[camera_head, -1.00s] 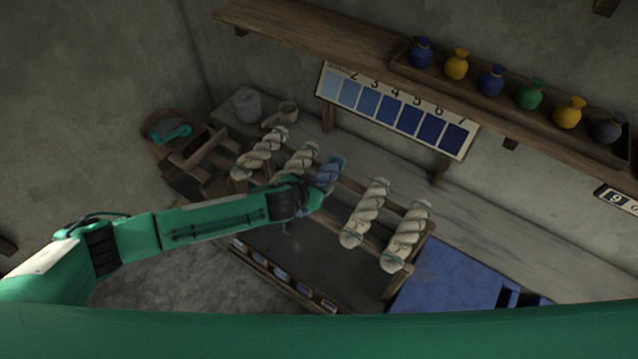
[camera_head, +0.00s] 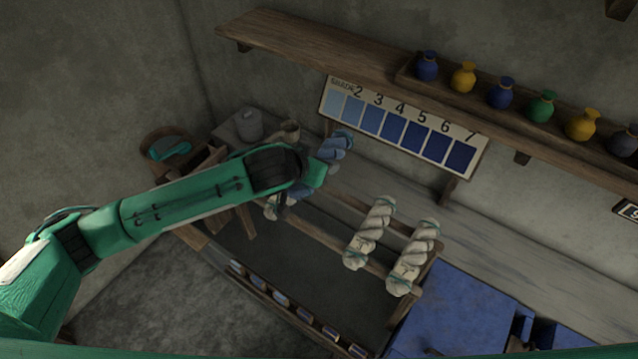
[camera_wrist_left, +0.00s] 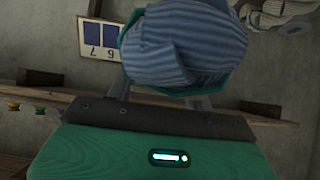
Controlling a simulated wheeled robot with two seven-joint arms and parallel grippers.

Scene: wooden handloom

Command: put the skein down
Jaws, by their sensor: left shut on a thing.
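The blue twisted skein (camera_head: 336,146) is held up at the end of my left arm, near the left end of the shade chart. It is partly hidden by my green wrist. In the left wrist view the skein (camera_wrist_left: 185,42) fills the top middle, between the two fingers of my left gripper (camera_wrist_left: 165,92). The gripper is shut on it. In the head view the fingers of my left gripper (camera_head: 322,172) are mostly hidden. Two cream skeins, one (camera_head: 370,232) and another (camera_head: 413,258), lie across the rack rails on the right. My right gripper is not in view.
A numbered shade chart (camera_head: 400,127) stands behind the rack. A shelf with several coloured jars (camera_head: 502,93) runs above. A grey pot (camera_head: 249,125) stands at the back left. A blue surface (camera_head: 455,315) is at the lower right. My arm hides the rack's left part.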

